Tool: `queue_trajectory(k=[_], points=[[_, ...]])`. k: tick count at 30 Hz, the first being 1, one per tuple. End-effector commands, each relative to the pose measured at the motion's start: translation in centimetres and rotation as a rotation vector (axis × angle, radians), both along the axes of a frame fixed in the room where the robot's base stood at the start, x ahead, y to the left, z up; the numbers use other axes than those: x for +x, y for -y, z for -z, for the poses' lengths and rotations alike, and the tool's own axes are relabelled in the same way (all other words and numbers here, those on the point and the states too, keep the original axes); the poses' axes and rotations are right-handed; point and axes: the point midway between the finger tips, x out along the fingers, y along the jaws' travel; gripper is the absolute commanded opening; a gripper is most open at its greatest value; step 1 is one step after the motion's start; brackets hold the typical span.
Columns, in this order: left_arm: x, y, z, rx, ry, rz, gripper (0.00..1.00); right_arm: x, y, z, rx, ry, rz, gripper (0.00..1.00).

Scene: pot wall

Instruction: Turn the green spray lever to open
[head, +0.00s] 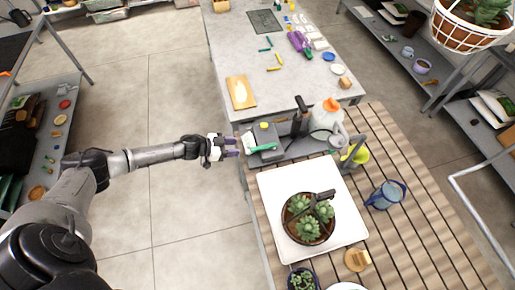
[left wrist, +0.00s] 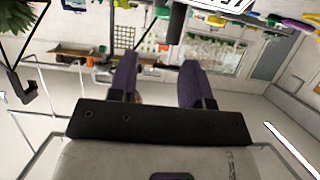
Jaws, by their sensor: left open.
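A small green lever-like bar (head: 263,148) lies across the front of a grey box with a yellow knob on top, at the near left corner of the slatted table. I take it for the spray lever; its exact setting is too small to tell. My left gripper (head: 234,147) is just left of it, pointing right, with a gap between and nothing held. In the left wrist view its two purple fingers (left wrist: 158,82) stand apart. A green piece (left wrist: 162,10) shows at the top edge there, beside a black cylinder. My right gripper is not in view.
A white jug with an orange cap (head: 328,114) and a yellow-green bottle (head: 356,155) stand beyond the box. A white tray (head: 268,190) holds a potted succulent (head: 308,219) with a black bracket. A blue watering can (head: 386,194) is at right. Floor left of the table is clear.

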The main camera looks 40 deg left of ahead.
Motion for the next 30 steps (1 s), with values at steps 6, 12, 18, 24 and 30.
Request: queue_trajectory(k=[6, 12, 18, 24, 30], points=[[3.4, 2.3, 2.1, 0.001, 0.004, 0.000, 0.45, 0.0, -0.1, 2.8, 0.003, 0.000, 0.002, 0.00], [5.8, 4.1, 3.3, 0.000, 0.004, 0.000, 0.45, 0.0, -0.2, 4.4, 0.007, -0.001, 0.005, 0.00], [7.4, 5.2, 4.0, 0.000, 0.002, -0.001, 0.45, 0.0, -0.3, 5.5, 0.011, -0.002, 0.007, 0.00], [8.1, 5.7, 4.2, 0.001, 0.001, -0.001, 0.45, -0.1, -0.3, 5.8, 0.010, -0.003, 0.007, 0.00], [8.2, 5.8, 4.2, 0.001, 0.001, -0.001, 0.45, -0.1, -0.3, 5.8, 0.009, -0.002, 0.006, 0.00]])
